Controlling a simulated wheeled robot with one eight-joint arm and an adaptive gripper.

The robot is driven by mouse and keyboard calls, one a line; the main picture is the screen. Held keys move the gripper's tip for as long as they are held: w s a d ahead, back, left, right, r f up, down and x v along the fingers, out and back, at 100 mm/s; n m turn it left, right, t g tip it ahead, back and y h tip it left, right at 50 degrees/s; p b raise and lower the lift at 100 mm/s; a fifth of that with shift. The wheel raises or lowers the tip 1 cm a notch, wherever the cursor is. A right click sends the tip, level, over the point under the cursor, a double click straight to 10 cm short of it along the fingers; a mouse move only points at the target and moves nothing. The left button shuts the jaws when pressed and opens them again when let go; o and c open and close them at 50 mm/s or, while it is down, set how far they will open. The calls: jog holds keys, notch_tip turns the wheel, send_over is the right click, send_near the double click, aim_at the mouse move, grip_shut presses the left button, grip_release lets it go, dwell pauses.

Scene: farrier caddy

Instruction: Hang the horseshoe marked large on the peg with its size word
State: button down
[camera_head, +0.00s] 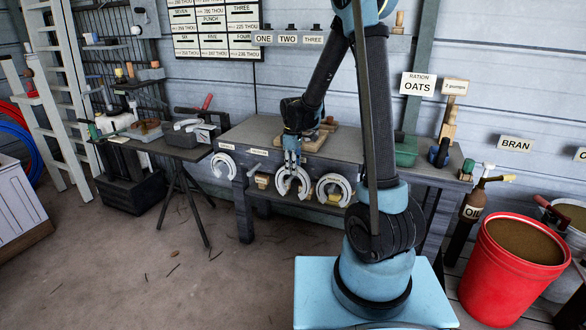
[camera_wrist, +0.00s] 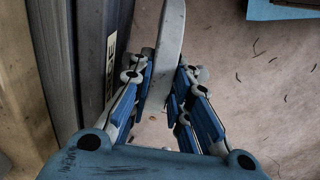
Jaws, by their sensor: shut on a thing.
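My gripper (camera_head: 292,164) is at the front edge of the workbench, pointing down. It is shut on a pale grey horseshoe (camera_head: 305,184), whose open end faces down in the head view. In the wrist view the held horseshoe (camera_wrist: 173,30) is edge-on between the two fingers (camera_wrist: 166,72), beside the bench front. One pale horseshoe (camera_head: 214,165) hangs at the left of the bench front, another (camera_head: 348,190) to the right of my gripper. I cannot tell whether the held horseshoe touches a peg.
The workbench (camera_head: 240,133) carries wooden pieces and a green tub (camera_head: 406,152). A tool stand (camera_head: 165,152) is to the left. A red bucket (camera_head: 492,283) and an oil can (camera_head: 474,206) are at the right. The floor (camera_head: 170,285) before the bench is mostly clear.

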jog(key=shift+f, duration=0.1)
jog(key=c, duration=1.4)
grip_release()
notch_tip(320, 180, up, 12)
jog(key=shift+f, duration=0.1)
jog(key=shift+d, duration=0.1)
